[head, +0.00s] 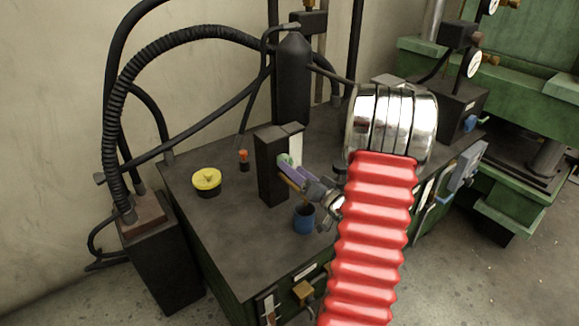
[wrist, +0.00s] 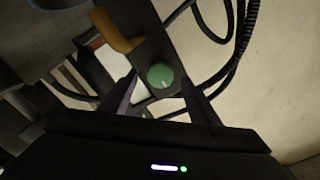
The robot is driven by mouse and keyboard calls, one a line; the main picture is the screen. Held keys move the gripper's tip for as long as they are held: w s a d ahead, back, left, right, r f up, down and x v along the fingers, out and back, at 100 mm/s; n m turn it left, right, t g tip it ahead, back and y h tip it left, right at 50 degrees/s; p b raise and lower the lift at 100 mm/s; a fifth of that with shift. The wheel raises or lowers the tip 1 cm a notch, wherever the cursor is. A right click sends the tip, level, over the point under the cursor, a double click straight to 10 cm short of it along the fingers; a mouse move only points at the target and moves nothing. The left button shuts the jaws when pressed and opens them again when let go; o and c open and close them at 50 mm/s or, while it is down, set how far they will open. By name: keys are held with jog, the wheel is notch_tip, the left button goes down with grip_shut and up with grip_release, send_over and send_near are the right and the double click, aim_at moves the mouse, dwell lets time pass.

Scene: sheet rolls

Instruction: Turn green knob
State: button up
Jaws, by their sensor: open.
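The green knob (wrist: 161,76) is round with a pale pointer mark. It sits on the face of a dark upright box and shows small in the head view (head: 285,160), partly covered by my fingers. My gripper (wrist: 159,82) is open, with one purple-grey finger on each side of the knob in the wrist view. A gap shows between the knob and each finger, so they do not appear to touch it. In the head view my gripper (head: 287,168) is at the box front; the exact depth is hard to tell.
The dark box (head: 270,170) stands on a grey worktop (head: 215,225). A yellow-topped round part (head: 206,180), a small orange-topped part (head: 243,158) and a blue cup-like part (head: 304,218) are nearby. Black hoses (head: 120,120) arch at left, and a dark cylinder (head: 292,80) stands behind.

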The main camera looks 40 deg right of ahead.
jog(key=shift+w+d, duration=0.15)
jog(key=shift+w, duration=1.5)
jog(key=shift+c, duration=0.5)
jog(key=c, duration=1)
